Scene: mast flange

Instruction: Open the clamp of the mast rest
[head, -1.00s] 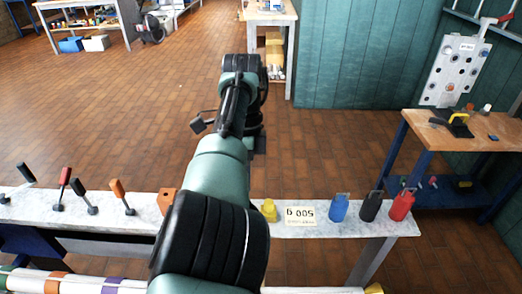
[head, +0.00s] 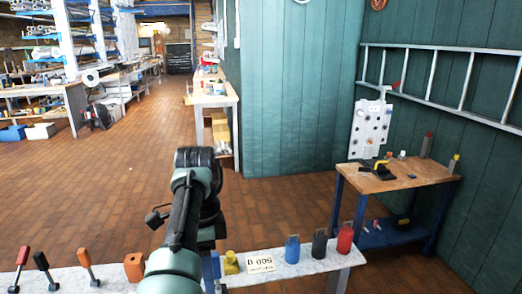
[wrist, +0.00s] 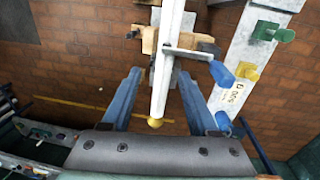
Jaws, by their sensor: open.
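In the wrist view a white mast (wrist: 163,85) with a gold tip runs down the middle. It lies over the wooden block of the mast rest (wrist: 147,40). A grey clamp bar (wrist: 188,53) crosses over the mast, and its blue handle (wrist: 221,74) sticks out to the right. My gripper (wrist: 160,71) is open and empty, with one blue finger on each side of the mast in the picture. The fingertips show below the clamp bar, apart from the handle. In the head view my arm hides the rest.
A pale bench (head: 330,258) carries several upright handles, an orange block (head: 134,267), a yellow piece (head: 231,262), a label plate (head: 261,262) and blue, black and red containers. A wooden table (head: 400,180) stands at the right by a green wall.

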